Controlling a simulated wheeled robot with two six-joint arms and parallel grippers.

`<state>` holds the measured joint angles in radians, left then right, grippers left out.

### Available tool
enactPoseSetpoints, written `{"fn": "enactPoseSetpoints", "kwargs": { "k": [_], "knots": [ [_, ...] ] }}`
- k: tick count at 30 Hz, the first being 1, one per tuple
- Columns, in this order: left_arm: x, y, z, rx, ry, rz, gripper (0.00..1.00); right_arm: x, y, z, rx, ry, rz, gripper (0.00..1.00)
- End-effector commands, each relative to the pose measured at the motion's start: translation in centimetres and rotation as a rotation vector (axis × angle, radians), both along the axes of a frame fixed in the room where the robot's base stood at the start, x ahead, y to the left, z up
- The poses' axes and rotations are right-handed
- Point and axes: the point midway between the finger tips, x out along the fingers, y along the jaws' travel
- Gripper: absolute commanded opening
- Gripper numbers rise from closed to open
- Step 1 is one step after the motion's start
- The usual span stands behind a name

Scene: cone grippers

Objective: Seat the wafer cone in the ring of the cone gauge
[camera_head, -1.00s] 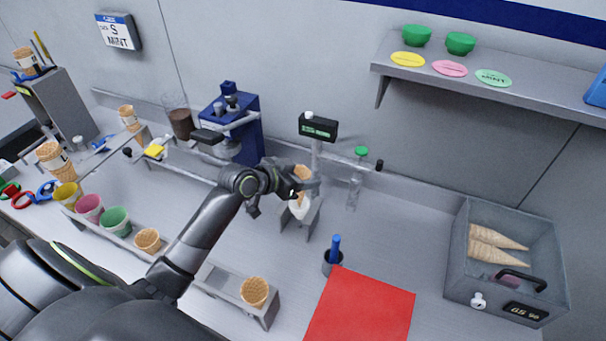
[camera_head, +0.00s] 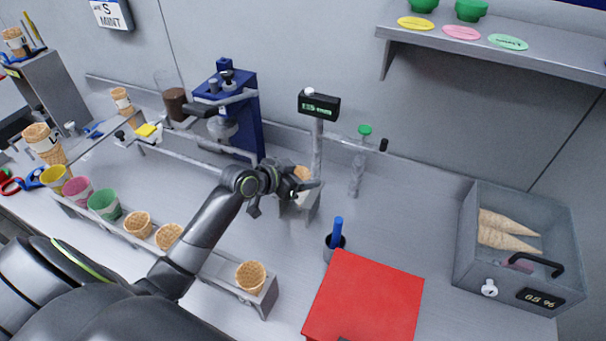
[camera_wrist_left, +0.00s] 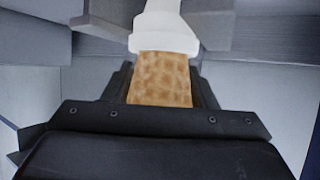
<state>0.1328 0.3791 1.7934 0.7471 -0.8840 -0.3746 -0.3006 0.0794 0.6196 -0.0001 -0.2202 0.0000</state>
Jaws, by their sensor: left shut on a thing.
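My left gripper (camera_head: 290,188) is shut on a wafer cone (camera_head: 301,173). Only a small part of the cone shows above the fingers in the head view. In the left wrist view the cone (camera_wrist_left: 160,78) stands between the jaws, and its far end meets a white ring-like part (camera_wrist_left: 164,28). I cannot tell how deep it sits there. The cone gauge is a grey bracket stand (camera_head: 301,208) with a black display (camera_head: 319,106) on a post behind it. The gripper hides the gauge's ring in the head view. My right gripper is not in view.
A rack (camera_head: 268,293) with several cones and coloured cups runs along the front left. A blue press (camera_head: 245,110) stands behind.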

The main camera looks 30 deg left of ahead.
Motion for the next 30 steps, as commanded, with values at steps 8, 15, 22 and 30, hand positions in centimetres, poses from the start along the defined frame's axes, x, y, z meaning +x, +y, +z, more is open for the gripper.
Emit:
{"fn": "enactPoseSetpoints", "kwargs": {
  "k": [8, 15, 22, 30],
  "knots": [
    [0.0, 0.0, 0.0, 0.0, 0.0, 0.0, 0.57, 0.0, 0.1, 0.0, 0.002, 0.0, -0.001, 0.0],
    [0.0, 0.0, 0.0, 0.0, 0.0, 0.0, 0.77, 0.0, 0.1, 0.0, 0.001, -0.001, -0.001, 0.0],
    [-0.1, 0.1, 0.0, 0.0, 0.0, 0.0, 0.77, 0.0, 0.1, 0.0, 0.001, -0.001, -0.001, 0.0],
    [-2.7, 1.2, 1.4, 0.005, 0.0, -0.002, 0.77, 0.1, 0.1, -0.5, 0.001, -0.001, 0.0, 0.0]
  ]
}}
